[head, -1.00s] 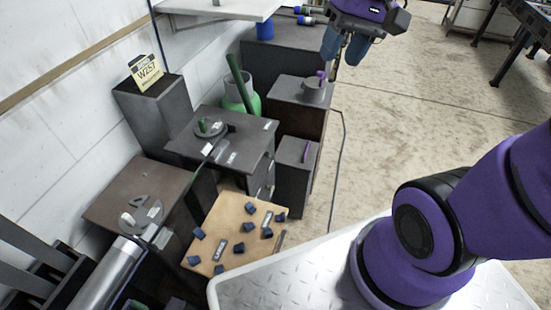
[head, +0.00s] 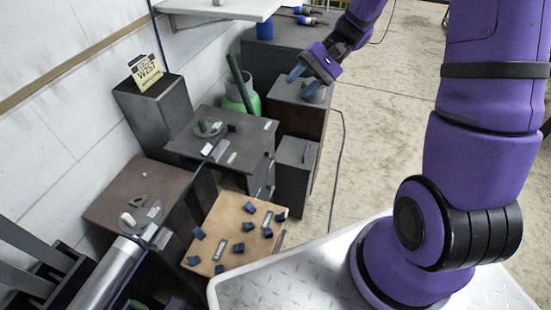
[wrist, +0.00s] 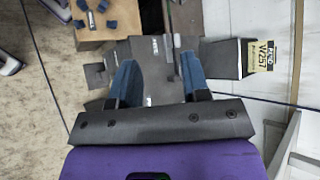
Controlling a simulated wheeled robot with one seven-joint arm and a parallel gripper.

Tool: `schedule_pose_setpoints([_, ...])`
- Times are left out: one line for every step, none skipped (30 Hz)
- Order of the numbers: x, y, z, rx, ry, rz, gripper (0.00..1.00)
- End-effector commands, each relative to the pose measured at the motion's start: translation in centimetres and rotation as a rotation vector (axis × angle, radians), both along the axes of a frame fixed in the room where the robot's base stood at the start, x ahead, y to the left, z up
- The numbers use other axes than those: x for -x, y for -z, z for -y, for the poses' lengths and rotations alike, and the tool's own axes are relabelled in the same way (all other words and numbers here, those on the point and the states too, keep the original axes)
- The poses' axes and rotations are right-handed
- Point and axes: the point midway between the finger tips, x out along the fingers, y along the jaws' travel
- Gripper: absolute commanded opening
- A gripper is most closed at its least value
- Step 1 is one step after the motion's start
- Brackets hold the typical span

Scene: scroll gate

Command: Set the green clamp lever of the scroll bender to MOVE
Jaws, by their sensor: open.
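The scroll bender appears to be the dark bench (head: 240,145) with a round disc on top, in the middle of the head view. A long dark green bar (head: 239,82) rises tilted behind the bench. I cannot tell which is the clamp lever, nor read its setting. My gripper (head: 303,80) is open and empty, up and to the right of the bench, over a dark box. In the wrist view, the blue fingers of my gripper (wrist: 157,76) are apart with the dark bench top between them; no green lever is clear there.
A wooden board (head: 235,215) with several dark blue blocks lies in front. A lower dark table (head: 115,205) with a round plate is at left. A sign (head: 146,72) stands on a tall box. Open floor lies right.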

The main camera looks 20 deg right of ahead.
Motion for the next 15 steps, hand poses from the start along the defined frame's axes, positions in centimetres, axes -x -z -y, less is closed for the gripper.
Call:
schedule_pose_setpoints([-0.6, 1.1, 0.2, -0.031, 0.021, -0.021, 0.43])
schedule_pose_setpoints([-0.9, 1.7, 0.2, -0.051, 0.033, -0.028, 0.43])
schedule_pose_setpoints([-1.3, 2.5, 0.4, -0.076, 0.050, -0.040, 0.43])
schedule_pose_setpoints([-1.6, 3.1, 0.5, -0.094, 0.064, -0.049, 0.43])
schedule_pose_setpoints([-2.0, 3.7, 0.6, -0.113, 0.078, -0.056, 0.43])
schedule_pose_setpoints([-2.4, 4.5, 0.7, -0.138, 0.096, -0.064, 0.43])
schedule_pose_setpoints([-2.7, 5.1, 0.8, -0.156, 0.111, -0.072, 0.43])
schedule_pose_setpoints([-2.9, 5.8, 0.9, -0.174, 0.126, -0.080, 0.43])
schedule_pose_setpoints([-3.3, 6.7, 1.1, -0.197, 0.146, -0.089, 0.43])
schedule_pose_setpoints([-3.6, 7.3, 1.2, -0.215, 0.162, -0.095, 0.43])
schedule_pose_setpoints([-3.8, 7.9, 1.3, -0.232, 0.177, -0.101, 0.43])
schedule_pose_setpoints([-4.2, 8.8, 1.4, -0.256, 0.199, -0.109, 0.43])
schedule_pose_setpoints([-4.4, 9.5, 1.6, -0.272, 0.215, -0.114, 0.43])
schedule_pose_setpoints([-4.6, 10.2, 1.7, -0.289, 0.233, -0.120, 0.43])
schedule_pose_setpoints([-4.9, 11.1, 1.9, -0.311, 0.256, -0.127, 0.43])
